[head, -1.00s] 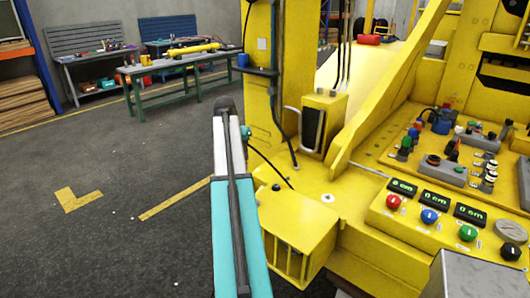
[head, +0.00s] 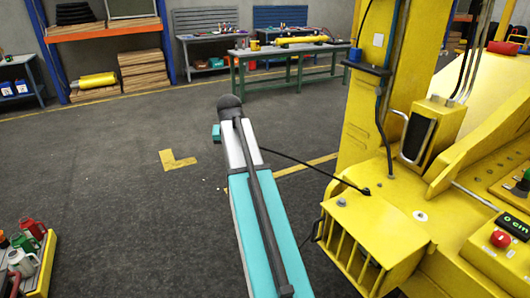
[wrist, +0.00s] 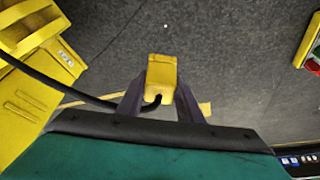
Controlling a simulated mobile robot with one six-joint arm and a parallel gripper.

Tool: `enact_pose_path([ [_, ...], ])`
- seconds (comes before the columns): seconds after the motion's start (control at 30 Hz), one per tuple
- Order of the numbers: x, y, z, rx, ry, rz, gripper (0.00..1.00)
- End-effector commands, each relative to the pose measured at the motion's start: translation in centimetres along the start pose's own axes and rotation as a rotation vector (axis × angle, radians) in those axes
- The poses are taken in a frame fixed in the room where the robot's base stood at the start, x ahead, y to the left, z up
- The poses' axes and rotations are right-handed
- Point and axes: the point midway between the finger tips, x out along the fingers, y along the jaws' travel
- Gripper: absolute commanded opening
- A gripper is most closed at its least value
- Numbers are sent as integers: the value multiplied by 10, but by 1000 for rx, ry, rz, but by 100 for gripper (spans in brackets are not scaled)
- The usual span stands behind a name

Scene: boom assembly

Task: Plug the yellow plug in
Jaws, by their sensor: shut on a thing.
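The yellow plug (wrist: 161,73) is a small block in the wrist view with a black cable coming out of its near end. My gripper (wrist: 160,96) is shut on it, one dark finger on each side, above the grey floor. In the head view my arm hides the gripper and plug. The black cable (head: 305,166) runs there from behind the end of my arm to the base of the yellow machine (head: 390,225). I cannot make out the plug's socket in either view.
The machine's control panel (head: 507,240) is partly cut off at the right. A workbench (head: 290,55) and a storage rack stand at the back. A yellow-edged tray of bottles (head: 30,265) is at the lower left. The floor between is clear.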

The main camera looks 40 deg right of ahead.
Motion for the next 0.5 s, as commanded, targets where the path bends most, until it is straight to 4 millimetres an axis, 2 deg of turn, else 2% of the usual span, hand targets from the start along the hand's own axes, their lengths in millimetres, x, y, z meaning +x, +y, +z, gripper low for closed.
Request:
enact_pose_path([
  [0.03,-4,-19,10,-38,1,-15,6],
  [0.1,-8,-43,21,-86,1,-35,6],
  [0.27,-20,-94,49,-197,3,-79,6],
  [0.5,-40,-164,98,-365,7,-147,6],
])
